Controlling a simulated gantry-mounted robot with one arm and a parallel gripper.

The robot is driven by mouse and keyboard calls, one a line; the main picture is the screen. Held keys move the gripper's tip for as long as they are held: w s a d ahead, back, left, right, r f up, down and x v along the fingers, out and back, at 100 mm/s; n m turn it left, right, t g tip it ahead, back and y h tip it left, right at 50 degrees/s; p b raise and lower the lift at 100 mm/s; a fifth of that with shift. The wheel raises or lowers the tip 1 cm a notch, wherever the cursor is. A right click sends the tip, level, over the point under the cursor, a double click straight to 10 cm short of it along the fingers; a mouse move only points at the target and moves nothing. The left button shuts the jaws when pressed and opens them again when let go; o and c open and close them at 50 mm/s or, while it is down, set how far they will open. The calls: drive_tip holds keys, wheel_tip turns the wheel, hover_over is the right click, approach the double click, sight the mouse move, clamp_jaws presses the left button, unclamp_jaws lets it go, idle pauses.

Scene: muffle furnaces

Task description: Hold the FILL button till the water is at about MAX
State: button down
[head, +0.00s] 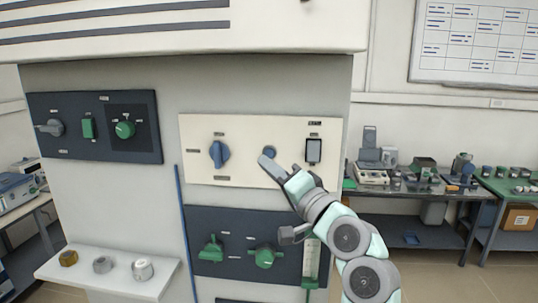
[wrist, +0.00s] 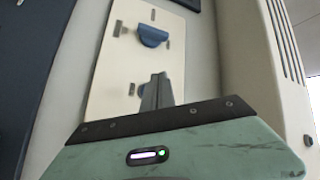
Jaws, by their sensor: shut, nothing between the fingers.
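A cream panel (head: 245,178) on the front of the cabinet carries a blue knob (head: 219,154), a round blue button (head: 269,151) and a small dark-framed window (head: 313,151). Their labels are too small to read, as is any water level or MAX mark in the window. My gripper (head: 266,161) is shut and empty, its tips at the blue button's lower edge. In the wrist view the fingers (wrist: 157,92) partly cover the button (wrist: 140,90), with the blue knob (wrist: 152,35) beyond. I cannot tell whether the tips touch or press the button.
A dark panel (head: 199,225) below has green valves and a clear tube (head: 311,260) at its right. Another dark panel (head: 75,140) with green controls is at upper left. A white shelf (head: 80,272) holds three small fittings. Benches with instruments stand at the right.

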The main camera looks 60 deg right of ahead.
sight(269, 153)
drive_tip(key=shift+w+d+p, duration=0.2)
drive_tip(key=shift+d, duration=0.5)
drive_tip(key=shift+w+d+p, duration=0.2)
drive_tip(key=shift+d, duration=0.5)
idle(1.0)
drive_tip(key=shift+w+d, duration=0.15)
drive_tip(key=shift+d, duration=0.25)
